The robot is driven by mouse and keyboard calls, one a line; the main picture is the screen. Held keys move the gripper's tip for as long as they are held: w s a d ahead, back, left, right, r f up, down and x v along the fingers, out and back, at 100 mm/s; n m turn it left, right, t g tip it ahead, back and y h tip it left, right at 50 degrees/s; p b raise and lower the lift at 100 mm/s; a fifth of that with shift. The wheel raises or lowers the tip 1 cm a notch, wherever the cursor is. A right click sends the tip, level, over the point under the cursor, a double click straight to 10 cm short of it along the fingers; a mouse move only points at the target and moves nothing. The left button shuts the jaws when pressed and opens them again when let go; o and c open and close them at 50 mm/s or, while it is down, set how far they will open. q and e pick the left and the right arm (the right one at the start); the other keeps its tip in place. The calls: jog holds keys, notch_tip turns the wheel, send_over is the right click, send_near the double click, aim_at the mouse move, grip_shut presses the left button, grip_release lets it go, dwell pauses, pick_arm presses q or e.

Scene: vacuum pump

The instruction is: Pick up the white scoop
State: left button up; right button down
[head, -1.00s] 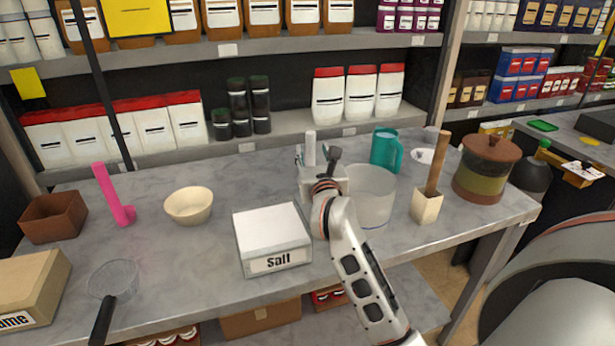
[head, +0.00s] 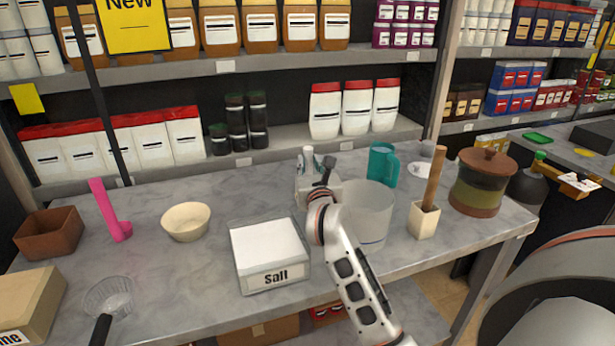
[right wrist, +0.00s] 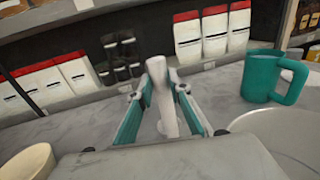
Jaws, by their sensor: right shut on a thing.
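The white scoop (head: 308,152) stands upright toward the back of the counter, left of the clear container. In the right wrist view its pale handle (right wrist: 164,98) rises between the two teal-lined fingers, and a pale wider part shows low behind them. My right gripper (head: 311,170) reaches it from the front and is shut on its handle; the right gripper also shows in the right wrist view (right wrist: 167,88). The gripper hides much of the scoop's lower part in the head view, so I cannot tell if it touches the counter. My left gripper is not in view.
A clear container (head: 367,215) stands close right of my gripper, with a teal mug (head: 381,165) behind it. The Salt box (head: 268,255) is in front.

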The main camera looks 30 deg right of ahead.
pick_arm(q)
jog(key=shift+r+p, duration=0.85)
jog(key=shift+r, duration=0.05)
pick_arm(e)
notch_tip(320, 180, up, 20)
jog(key=shift+s+f, duration=0.1)
